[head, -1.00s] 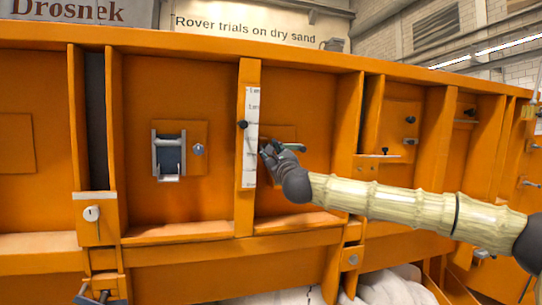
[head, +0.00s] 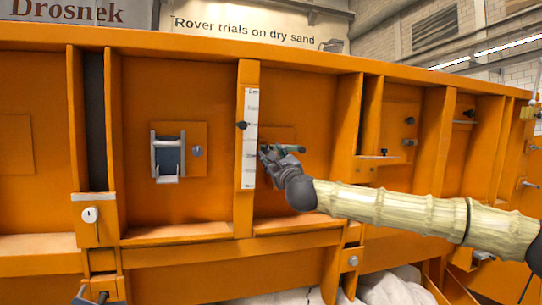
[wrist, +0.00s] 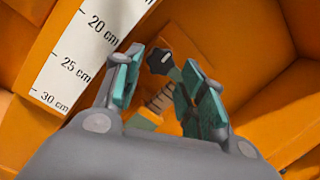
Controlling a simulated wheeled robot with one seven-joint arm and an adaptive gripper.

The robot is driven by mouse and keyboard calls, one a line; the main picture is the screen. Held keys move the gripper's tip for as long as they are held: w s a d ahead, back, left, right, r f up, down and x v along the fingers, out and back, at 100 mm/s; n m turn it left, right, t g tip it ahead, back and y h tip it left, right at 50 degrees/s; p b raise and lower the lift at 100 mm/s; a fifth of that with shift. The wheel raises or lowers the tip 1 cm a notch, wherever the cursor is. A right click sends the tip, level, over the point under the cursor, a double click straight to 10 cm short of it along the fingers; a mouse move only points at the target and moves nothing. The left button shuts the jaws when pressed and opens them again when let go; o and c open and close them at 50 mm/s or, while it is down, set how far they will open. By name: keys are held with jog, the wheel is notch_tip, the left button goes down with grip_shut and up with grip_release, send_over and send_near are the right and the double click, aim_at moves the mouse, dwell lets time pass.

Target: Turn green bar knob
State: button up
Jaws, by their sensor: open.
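My gripper (head: 281,150) is open in front of the orange panel, just right of the white ruler strip. In the wrist view its two teal-padded fingers (wrist: 165,85) stand apart. A dark lobed knob (wrist: 160,60) shows between and beyond the fingertips. No separate green bar stands out clearly. In the head view the gripper covers most of this spot, and contact cannot be told.
The ruler strip (head: 250,140) on an upright rib is close left of my gripper, with a small black knob (head: 241,125) at its edge. A metal latch (head: 168,157) is further left. Ribs and a small shelf (head: 378,159) stand to the right.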

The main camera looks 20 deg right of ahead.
jog(key=v, duration=0.9)
jog(key=shift+s, duration=0.15)
jog(key=shift+f, duration=0.15)
